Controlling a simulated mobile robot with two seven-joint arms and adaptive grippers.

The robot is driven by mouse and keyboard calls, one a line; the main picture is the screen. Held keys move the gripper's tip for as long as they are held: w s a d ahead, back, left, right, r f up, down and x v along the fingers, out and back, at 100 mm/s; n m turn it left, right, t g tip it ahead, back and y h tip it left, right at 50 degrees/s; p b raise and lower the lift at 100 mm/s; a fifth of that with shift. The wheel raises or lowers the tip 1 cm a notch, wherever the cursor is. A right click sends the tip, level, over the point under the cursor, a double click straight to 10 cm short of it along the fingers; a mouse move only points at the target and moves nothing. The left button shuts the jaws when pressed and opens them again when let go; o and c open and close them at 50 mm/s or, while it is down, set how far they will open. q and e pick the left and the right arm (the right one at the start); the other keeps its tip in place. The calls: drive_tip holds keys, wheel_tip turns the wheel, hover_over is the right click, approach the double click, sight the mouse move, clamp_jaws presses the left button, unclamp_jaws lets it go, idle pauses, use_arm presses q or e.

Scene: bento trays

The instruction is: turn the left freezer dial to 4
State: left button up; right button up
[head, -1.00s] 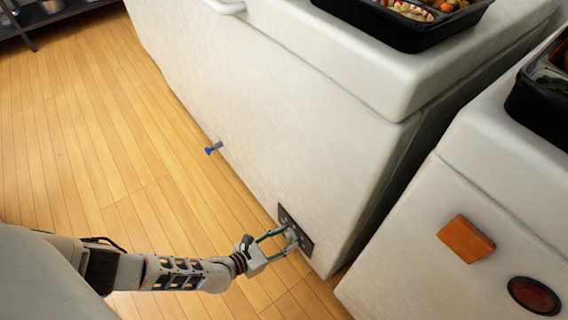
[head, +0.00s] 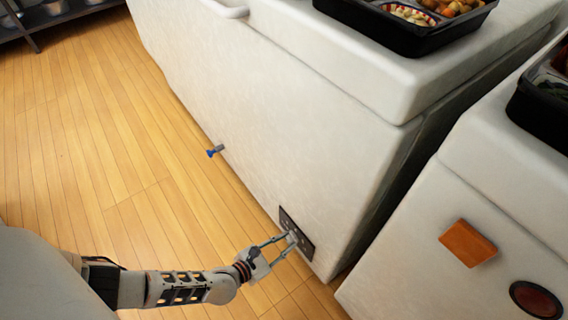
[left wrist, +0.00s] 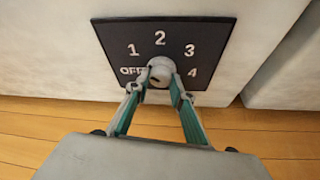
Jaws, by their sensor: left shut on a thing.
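The left freezer dial (left wrist: 160,68) is a small pale knob on a dark panel (left wrist: 112,36) marked OFF, 1, 2, 3 and 4, low on the white freezer's front. In the head view the panel (head: 306,246) sits near the freezer's bottom corner. My left gripper (left wrist: 160,80) is shut on the dial, one finger on each side; it also shows in the head view (head: 289,242). A small dark mark shows at the dial's lower left, but I cannot tell which number the dial points to. My right gripper is not in view.
The large white freezer (head: 270,110) carries a black bento tray (head: 400,37) on its lid. A second white freezer (head: 410,240) with an orange block (head: 468,243) and a dark red disc (head: 535,300) stands at right. A blue-ended drain tap (head: 213,151) juts out low. The wooden floor is clear.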

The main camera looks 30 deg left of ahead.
use_arm(q)
drive_tip(key=shift+w+d+r+m+t+y, duration=0.15)
drive_tip(key=shift+w+m+t+y, duration=0.1)
drive_tip(key=shift+m+y, duration=0.35)
drive_tip(key=shift+w+d+r+m+t+y, duration=0.15)
drive_tip(key=shift+m+t+y, duration=0.15)
drive_tip(key=shift+m, duration=0.5)
drive_tip(key=o, duration=1.1)
drive_tip(key=shift+c, duration=0.2)
drive_tip(key=shift+f, duration=0.1)
drive_tip(key=shift+s+f, duration=0.15)
drive_tip(key=shift+s, duration=0.15)
drive_tip(key=shift+r, duration=0.65)
drive_tip(key=shift+w+r, duration=0.2)
drive_tip(key=shift+r, duration=4.25)
